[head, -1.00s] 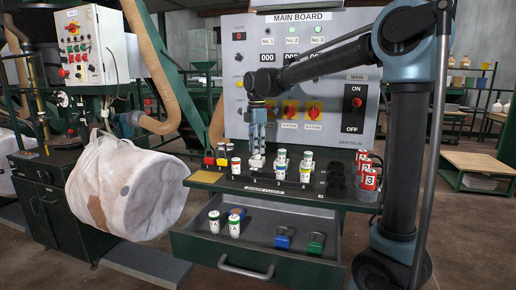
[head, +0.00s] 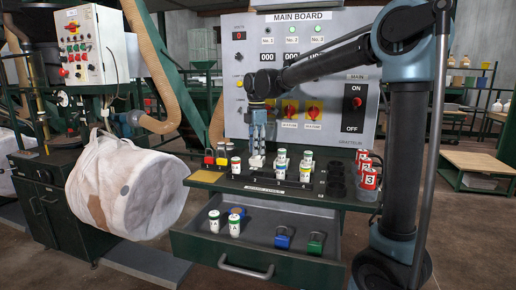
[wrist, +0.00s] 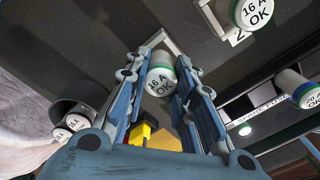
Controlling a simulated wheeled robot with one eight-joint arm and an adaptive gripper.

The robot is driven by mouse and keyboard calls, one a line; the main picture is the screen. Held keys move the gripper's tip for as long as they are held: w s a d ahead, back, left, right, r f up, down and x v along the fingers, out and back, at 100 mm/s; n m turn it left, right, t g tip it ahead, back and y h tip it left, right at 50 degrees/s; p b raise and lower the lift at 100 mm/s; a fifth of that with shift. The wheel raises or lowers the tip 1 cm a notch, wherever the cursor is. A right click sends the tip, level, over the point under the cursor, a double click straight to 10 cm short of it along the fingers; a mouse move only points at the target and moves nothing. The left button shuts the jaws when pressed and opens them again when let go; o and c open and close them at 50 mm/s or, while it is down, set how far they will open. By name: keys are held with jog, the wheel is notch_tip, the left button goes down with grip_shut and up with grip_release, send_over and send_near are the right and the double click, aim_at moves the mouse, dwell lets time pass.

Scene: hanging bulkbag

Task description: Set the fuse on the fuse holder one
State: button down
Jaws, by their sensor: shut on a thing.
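My gripper (head: 258,151) points down over the left part of the dark shelf below the main board. In the wrist view my gripper (wrist: 160,95) is shut on a white fuse (wrist: 160,80) marked "16 A OK", with a finger on each side. The held fuse (head: 256,162) is low at the leftmost holder position. A pale bracket (wrist: 157,41), apparently fuse holder one, shows right beside the fuse. Whether the fuse is fully seated in it I cannot tell. Holder two (wrist: 237,39) carries another "16 A OK" fuse (wrist: 257,12).
The open drawer (head: 256,241) below holds fuses and blue and green padlocks.

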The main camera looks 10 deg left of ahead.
jog(key=shift+f, duration=0.3)
jog(key=c, duration=1.6)
grip_release()
jog(key=shift+c, duration=0.2)
jog(key=shift+r, duration=0.1)
notch_tip(320, 180, up, 11)
